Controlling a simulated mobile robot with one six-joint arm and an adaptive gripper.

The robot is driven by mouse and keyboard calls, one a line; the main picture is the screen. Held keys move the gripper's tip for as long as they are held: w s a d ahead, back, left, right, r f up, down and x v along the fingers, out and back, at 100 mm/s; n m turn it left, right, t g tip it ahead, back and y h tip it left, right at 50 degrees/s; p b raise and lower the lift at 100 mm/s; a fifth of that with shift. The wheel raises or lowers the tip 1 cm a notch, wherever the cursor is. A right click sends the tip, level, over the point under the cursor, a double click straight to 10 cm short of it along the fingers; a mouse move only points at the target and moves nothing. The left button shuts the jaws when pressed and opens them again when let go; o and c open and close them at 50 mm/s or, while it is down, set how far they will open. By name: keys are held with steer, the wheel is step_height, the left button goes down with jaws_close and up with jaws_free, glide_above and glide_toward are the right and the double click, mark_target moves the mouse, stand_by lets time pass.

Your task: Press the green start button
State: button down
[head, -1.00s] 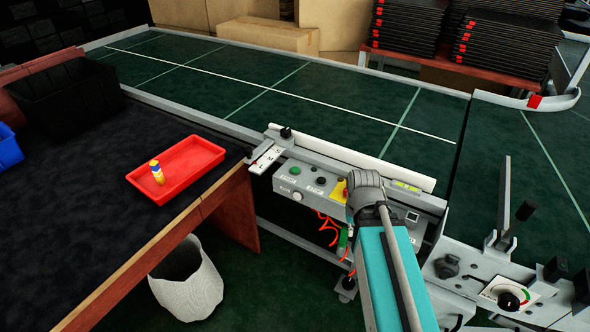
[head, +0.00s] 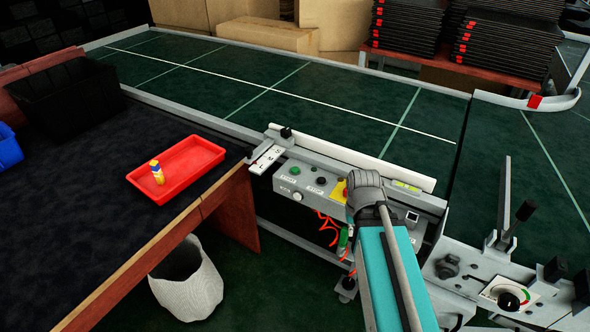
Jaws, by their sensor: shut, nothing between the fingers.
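The green start button (head: 295,170) is on the top left of the grey control box (head: 310,205) at the side of the conveyor. A small label sits just below it. Nothing covers the button in the head view. My arm comes up from the bottom of the picture, and its grey joint is over the right part of the control box, to the right of the button. My gripper does not show; its fingers are out of sight, and their distance to the button cannot be told.
A black button (head: 321,181), a white knob (head: 297,196) and a yellow part (head: 340,190) share the box. The green conveyor belt (head: 300,95) is empty. A red tray (head: 190,158) holding a small yellow-and-blue item (head: 157,173) lies on the left table. A white bin (head: 190,290) stands below.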

steer(key=shift+r, duration=0.1)
step_height(320, 180, up, 31)
steer(key=p, duration=3.1)
steer(key=shift+r+p, duration=0.2)
steer(key=shift+p, duration=0.15)
steer(key=shift+s, duration=0.15)
